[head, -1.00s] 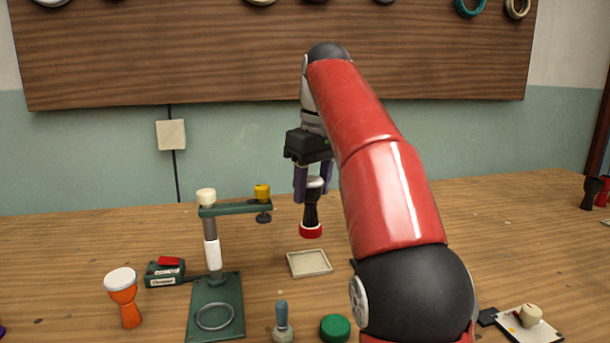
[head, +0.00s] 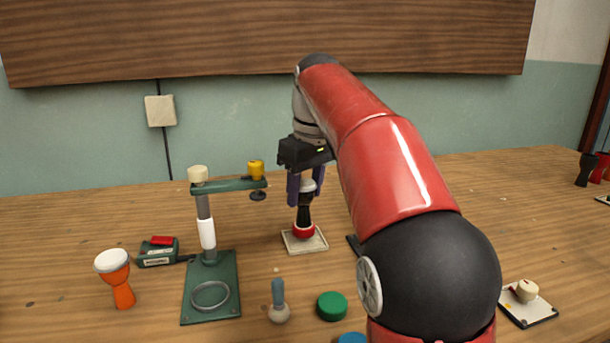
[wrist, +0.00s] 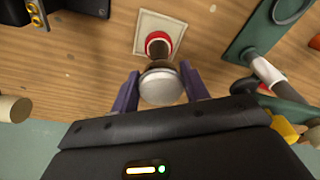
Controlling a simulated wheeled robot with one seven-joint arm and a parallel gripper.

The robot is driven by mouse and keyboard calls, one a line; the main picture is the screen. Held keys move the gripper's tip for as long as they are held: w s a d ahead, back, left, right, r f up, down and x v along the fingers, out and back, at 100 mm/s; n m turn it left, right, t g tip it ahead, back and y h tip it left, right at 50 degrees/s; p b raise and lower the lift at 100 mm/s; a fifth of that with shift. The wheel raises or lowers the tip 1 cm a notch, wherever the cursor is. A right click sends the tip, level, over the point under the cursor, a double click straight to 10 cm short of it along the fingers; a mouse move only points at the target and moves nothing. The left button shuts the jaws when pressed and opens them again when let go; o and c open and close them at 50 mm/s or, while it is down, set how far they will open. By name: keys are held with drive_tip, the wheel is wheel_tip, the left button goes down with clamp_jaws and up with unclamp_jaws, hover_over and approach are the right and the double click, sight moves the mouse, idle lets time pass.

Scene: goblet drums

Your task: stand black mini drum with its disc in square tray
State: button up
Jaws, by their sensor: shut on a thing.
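The black mini drum (head: 304,213) is upright with a white top and a red disc (head: 304,232) at its lower end. My gripper (head: 305,188) is shut on the drum near its white top. The square tray (head: 318,246) is pale and lies on the table under the drum. The red end appears at or just above the tray floor; I cannot tell if it touches. In the wrist view the drum's white top (wrist: 161,86) sits between the purple fingers, and the red disc (wrist: 157,40) shows within the tray (wrist: 142,20).
A green press stand (head: 211,290) with an arm stands left of the tray. An orange drum (head: 117,278) is farther left. A grey-blue tool (head: 279,302) and a green disc (head: 332,306) lie in front.

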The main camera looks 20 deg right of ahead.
drive_tip(key=shift+f, duration=0.3)
drive_tip(key=shift+f+b, duration=0.45)
drive_tip(key=shift+f, duration=0.25)
drive_tip(key=o, duration=0.8)
drive_tip(key=shift+o, duration=0.2)
